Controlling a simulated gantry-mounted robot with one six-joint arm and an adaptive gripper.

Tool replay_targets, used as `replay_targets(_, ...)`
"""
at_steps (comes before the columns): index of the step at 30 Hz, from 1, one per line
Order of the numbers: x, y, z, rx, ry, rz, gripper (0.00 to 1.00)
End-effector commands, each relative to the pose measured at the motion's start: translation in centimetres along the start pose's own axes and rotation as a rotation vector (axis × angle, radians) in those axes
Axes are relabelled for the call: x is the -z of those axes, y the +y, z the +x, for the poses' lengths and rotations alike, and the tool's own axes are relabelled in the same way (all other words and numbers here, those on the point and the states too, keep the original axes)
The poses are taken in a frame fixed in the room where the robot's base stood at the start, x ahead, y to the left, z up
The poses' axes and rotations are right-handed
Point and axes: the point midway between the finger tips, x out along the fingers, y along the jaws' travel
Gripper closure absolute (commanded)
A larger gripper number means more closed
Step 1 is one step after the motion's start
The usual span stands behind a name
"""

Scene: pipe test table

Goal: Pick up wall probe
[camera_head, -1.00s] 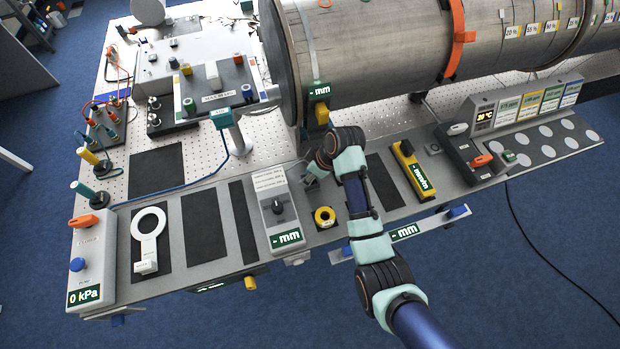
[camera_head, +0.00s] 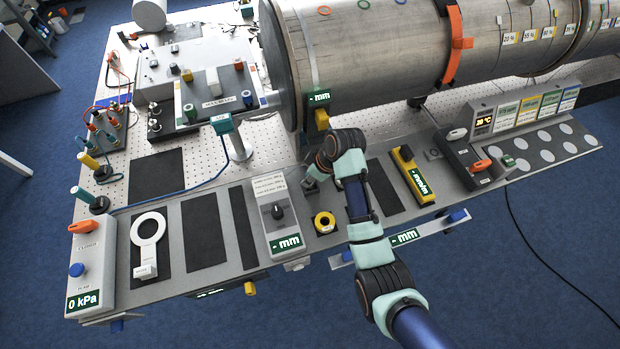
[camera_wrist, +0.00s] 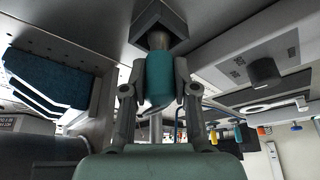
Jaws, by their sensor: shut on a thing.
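The wall probe (camera_wrist: 160,82) shows in the wrist view as a teal cylindrical grip between my fingers. My gripper (camera_wrist: 158,92) is shut on it from both sides. Just beyond its far end is a grey square-edged piece (camera_wrist: 157,22); I cannot tell whether the probe still touches it. In the head view my gripper (camera_head: 311,184) is low over the grey front shelf, right beside the grey gauge box (camera_head: 278,212) with a black knob and a green "- mm" display. My wrist mostly hides the probe there.
A large steel pipe (camera_head: 390,45) lies just behind my wrist. A yellow ring-shaped piece (camera_head: 324,222) sits close in front of the gripper. A yellow "mm/m" level (camera_head: 413,175) lies to the right. Dark bare pads (camera_head: 205,230) are at left.

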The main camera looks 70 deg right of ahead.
Motion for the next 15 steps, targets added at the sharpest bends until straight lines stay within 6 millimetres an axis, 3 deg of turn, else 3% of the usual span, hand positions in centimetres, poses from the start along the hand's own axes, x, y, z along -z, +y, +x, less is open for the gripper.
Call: replay_targets(15,5.4,0.1,-12.9,-0.004,0.004,-0.002,1.00)
